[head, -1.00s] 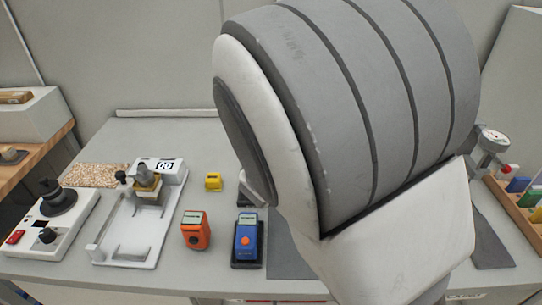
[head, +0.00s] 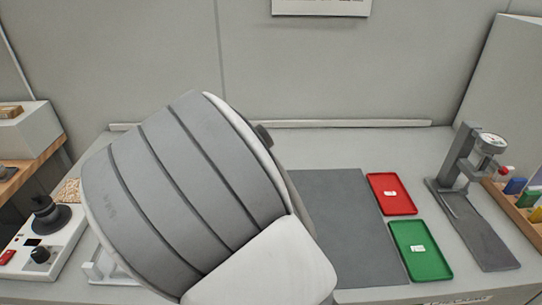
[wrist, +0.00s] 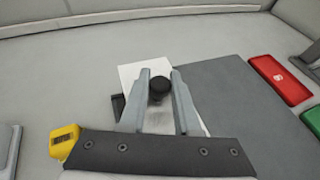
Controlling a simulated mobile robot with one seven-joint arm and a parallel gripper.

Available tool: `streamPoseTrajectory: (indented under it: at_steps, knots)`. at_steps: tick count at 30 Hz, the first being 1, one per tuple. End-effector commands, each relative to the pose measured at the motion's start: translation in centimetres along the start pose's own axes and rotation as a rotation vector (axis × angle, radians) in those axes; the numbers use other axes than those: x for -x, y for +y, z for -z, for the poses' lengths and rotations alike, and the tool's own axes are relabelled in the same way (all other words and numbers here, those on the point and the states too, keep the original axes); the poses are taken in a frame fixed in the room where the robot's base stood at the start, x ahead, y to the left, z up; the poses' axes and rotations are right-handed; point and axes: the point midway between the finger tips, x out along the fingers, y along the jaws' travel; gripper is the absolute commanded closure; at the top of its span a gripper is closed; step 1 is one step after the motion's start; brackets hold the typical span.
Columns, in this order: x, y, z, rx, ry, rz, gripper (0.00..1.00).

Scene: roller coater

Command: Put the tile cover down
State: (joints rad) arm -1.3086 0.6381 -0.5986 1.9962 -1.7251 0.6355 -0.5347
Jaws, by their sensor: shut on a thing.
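The tile cover (wrist: 134,74) shows in the wrist view as a pale square plate with a round black knob (wrist: 159,89) on top. My gripper (wrist: 160,88) is shut on the knob, one finger on each side. The plate lies below the fingers, partly hidden by them, over or beside the left edge of the grey mat (wrist: 222,95). I cannot tell whether it touches the bench. In the head view my arm hides the gripper and the cover.
A yellow block (wrist: 65,142) is at the wrist view's left, and a dark object (wrist: 118,106) shows beside the plate. A red tray (head: 391,194) and green tray (head: 420,250) lie right of the mat. A gauge stand (head: 466,165) stands farther right.

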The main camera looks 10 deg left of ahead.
Motion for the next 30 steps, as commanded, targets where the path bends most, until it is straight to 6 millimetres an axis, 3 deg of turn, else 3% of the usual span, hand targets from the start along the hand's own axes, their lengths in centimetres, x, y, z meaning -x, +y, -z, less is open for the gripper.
streamPoseTrajectory:
  at_steps: [6, 16, 30]
  knots:
    - [0.3, 2.4, 1.7, 0.000, -0.001, 0.000, 1.00]
    - [-1.1, 2.6, 5.4, 0.002, 0.001, 0.001, 1.00]
    - [-1.5, 2.5, 6.2, -0.002, 0.001, 0.000, 1.00]
